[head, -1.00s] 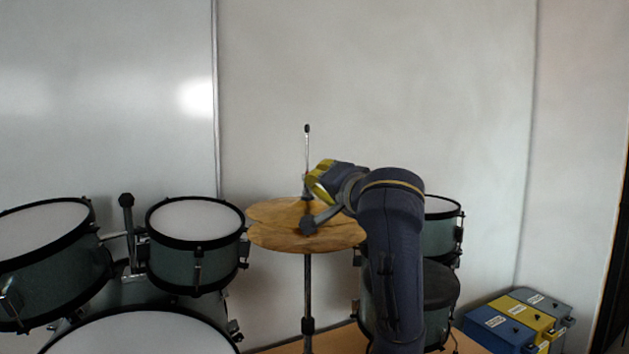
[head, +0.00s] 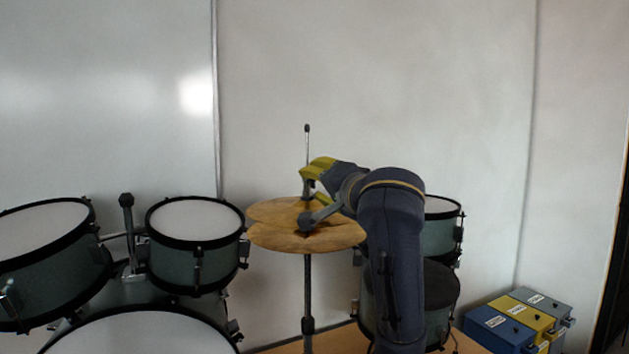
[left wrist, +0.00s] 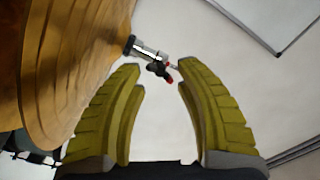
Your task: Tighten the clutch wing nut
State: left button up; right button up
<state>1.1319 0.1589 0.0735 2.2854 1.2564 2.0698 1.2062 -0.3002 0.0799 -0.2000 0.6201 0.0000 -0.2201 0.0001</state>
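The clutch (left wrist: 147,52) is a silver and dark fitting on the hi-hat rod. Its wing nut (left wrist: 159,69) is dark with red tips and shows just beyond and between my fingertips in the left wrist view. My left gripper (left wrist: 160,76) is open, with one yellow finger on each side of the wing nut; I see no contact. In the head view my left gripper (head: 309,187) is beside the rod, just above the cymbals (head: 280,236), and largely hides the clutch. My right gripper is in neither view.
The thin hi-hat rod (head: 307,150) rises above the cymbals. A small tom (head: 196,219) stands to the left and another drum (head: 441,230) behind my arm. Labelled boxes (head: 497,328) are stacked at the lower right. The wall behind is bare.

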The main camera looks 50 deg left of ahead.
pick_arm(q)
jog(key=shift+v, duration=3)
